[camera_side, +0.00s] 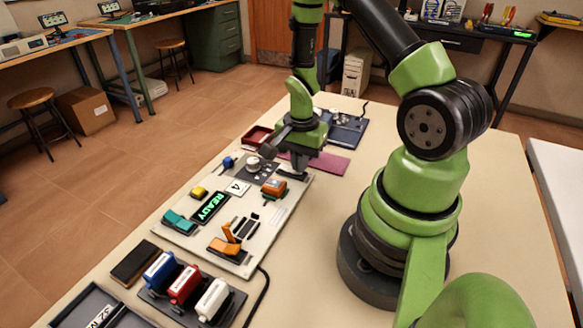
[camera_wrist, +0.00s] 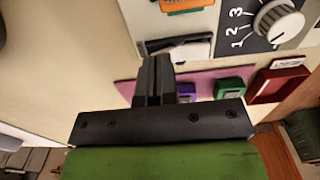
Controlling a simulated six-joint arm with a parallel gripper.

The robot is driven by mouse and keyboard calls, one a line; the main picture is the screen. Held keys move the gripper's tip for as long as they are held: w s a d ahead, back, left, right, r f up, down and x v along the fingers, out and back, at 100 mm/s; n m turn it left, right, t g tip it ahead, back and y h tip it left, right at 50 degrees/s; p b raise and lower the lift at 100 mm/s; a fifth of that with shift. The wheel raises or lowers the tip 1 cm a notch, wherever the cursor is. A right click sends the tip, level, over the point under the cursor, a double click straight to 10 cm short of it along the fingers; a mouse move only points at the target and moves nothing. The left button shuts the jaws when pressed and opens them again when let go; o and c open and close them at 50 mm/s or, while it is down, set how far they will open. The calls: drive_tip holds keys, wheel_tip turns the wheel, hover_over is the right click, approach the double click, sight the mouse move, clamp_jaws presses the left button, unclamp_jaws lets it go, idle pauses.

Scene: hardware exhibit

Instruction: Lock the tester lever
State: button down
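The tester panel (camera_side: 262,226) lies flat on the table, with a lit READY display (camera_side: 211,206). I cannot tell for certain which part is the tester lever. My gripper (camera_side: 268,160) hangs over the panel's far end. In the wrist view, the gripper fingers (camera_wrist: 157,68) are together with nothing seen between them. Their tips are close to a black-and-white part (camera_wrist: 182,48) at the panel edge; contact cannot be told.
A numbered dial (camera_wrist: 282,22) is on the panel. A maroon mat (camera_side: 325,163) and a dark red tray (camera_wrist: 280,82) lie beyond it. Blue, red and white blocks (camera_side: 184,284) stand in a dark holder near the front. The table (camera_side: 330,215) is bare right of the panel.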

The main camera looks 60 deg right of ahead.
drive_tip(key=shift+f, duration=0.3)
drive_tip(key=shift+r, duration=3.55)
drive_tip(key=shift+r, duration=0.1)
drive_tip(key=w+a+r+n+t, duration=0.15)
drive_tip(key=a+r+n, duration=0.25)
drive_tip(key=r, duration=0.5)
drive_tip(key=s+a+r+n+t+y, duration=0.2)
drive_tip(key=s+a+r+n+t, duration=0.3)
drive_tip(key=s+a+r+n, duration=0.4)
wheel_tip(320, 180, up, 4)
drive_tip(key=shift+s+a+f+n+t, duration=0.3)
drive_tip(key=shift+a+n, duration=0.2)
drive_tip(key=shift+a, duration=0.65)
